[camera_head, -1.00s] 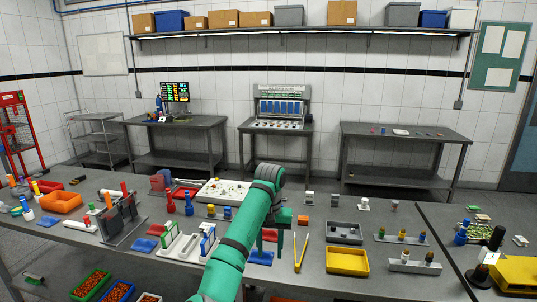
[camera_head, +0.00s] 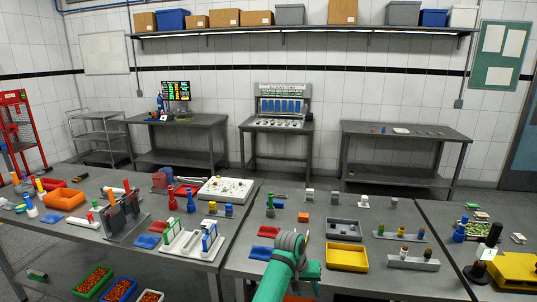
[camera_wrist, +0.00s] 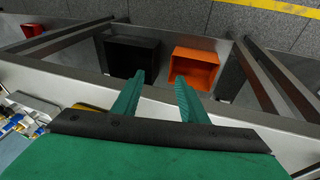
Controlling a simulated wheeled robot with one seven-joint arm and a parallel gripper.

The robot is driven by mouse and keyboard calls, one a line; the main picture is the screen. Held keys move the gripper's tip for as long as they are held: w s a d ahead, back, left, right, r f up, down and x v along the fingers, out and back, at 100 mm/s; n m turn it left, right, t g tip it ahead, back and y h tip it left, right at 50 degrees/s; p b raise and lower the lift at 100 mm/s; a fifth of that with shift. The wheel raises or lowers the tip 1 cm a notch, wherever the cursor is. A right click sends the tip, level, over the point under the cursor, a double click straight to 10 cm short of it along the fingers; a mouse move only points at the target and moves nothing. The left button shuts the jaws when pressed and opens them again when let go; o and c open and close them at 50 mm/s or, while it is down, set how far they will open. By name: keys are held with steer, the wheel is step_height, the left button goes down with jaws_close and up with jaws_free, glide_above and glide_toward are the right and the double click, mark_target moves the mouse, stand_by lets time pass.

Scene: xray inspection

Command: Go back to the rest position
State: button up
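My green arm (camera_head: 284,268) shows in the head view at the bottom centre, bent low at the front edge of the work table (camera_head: 235,262). My gripper's fingers are not visible in the head view. In the wrist view my gripper (camera_wrist: 161,95) has its two green fingers apart, with nothing between them. The gripper points down past the table edge toward an orange bin (camera_wrist: 194,68) and a black bin (camera_wrist: 131,57) below. I cannot tell how far the fingertips are from them.
The table holds a white tray (camera_head: 226,188), a yellow tray (camera_head: 346,258), a grey tray (camera_head: 345,231), red and blue pieces and racks. Wall benches (camera_head: 402,150) stand behind. A yellow floor line (camera_wrist: 275,6) shows in the wrist view.

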steer(key=s+d+f+n+t+h, duration=0.1)
steer(key=s+d+f+t+h, duration=0.1)
steer(key=s+d+f, duration=0.4)
steer(key=s+d+f+t+h, duration=0.1)
steer(key=s+d+f+h, duration=0.1)
steer(key=s+d+f, duration=0.45)
steer(key=s+a+f+n+t+y, duration=0.1)
steer(key=s+a+f+n+t, duration=0.15)
steer(key=s, duration=0.35)
steer(key=s+a+f+n+t, duration=0.1)
steer(key=s+a+f+t, duration=0.1)
steer(key=s+f, duration=0.3)
steer(key=s+a+r+t+y, duration=0.25)
steer(key=s+a, duration=0.35)
steer(key=s, duration=0.4)
steer(key=s+a+r+t+y, duration=0.1)
steer(key=s+a+r+y, duration=0.15)
steer(key=s+a, duration=0.65)
steer(key=s+a+r+m+t, duration=0.1)
steer(key=s+a+r, duration=0.2)
steer(key=s+r, duration=0.4)
steer(key=s+a+r+m+t+y, duration=0.1)
steer(key=s+a+r, duration=0.2)
steer(key=s+r, duration=0.4)
steer(key=shift+s+r, duration=0.15)
steer(key=shift+r, duration=0.4)
